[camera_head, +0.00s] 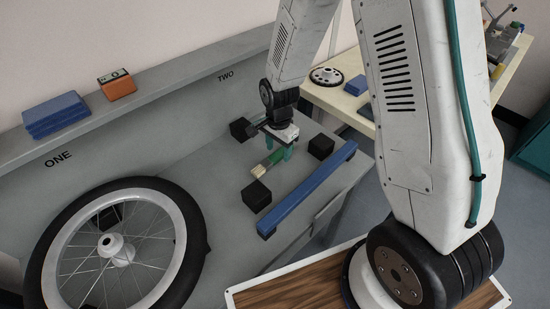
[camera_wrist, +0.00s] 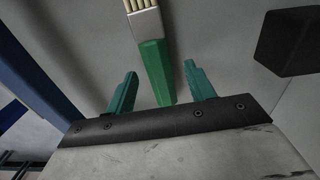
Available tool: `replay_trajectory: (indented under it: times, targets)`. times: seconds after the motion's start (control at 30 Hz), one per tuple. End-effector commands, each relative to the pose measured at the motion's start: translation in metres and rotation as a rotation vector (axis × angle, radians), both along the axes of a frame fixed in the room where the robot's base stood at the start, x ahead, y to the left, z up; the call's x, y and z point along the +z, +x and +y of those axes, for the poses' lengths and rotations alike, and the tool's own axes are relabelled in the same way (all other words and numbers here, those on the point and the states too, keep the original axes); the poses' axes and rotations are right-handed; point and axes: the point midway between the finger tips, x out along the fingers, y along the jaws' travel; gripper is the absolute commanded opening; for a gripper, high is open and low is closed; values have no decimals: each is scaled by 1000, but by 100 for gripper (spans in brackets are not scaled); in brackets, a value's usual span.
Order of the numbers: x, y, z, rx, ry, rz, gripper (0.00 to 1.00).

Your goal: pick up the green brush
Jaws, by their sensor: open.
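The green brush lies on the grey bench between black blocks. In the wrist view its green handle (camera_wrist: 155,70) points toward my gripper, and its pale bristles are at the top edge, partly cut off. In the head view the brush (camera_head: 262,167) shows its pale end just below my gripper (camera_head: 275,155). My gripper is open with two teal fingers; in the wrist view the gripper (camera_wrist: 160,92) has the handle's end between its fingertips in the picture, with a gap on each side. I cannot tell the exact height of the fingers over the handle.
Black blocks stand close by: one left (camera_head: 241,129), one right (camera_head: 321,147), one in front (camera_head: 256,196). A blue bar (camera_head: 308,188) runs along the bench's front edge. A wheel (camera_head: 58,258) lies at the left. Blue pads (camera_head: 56,115) and an orange box (camera_head: 117,86) sit on the ledge.

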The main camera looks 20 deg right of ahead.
Motion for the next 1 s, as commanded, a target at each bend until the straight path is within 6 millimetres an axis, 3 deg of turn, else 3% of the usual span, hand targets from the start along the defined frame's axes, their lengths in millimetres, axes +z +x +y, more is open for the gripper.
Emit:
replay_trajectory:
  times: [0.1, 0.37, 0.57, 0.87, 1.0]
  targets:
    - [-13, -1, 0, 0, 0, 2, 54]
    - [-16, 0, 0, 1, 0, 0, 54]
    - [-16, 0, 0, 1, 0, 0, 5]
    - [-14, 0, 0, 1, 0, -1, 5]
    - [2, 1, 0, 1, 0, -3, 5]
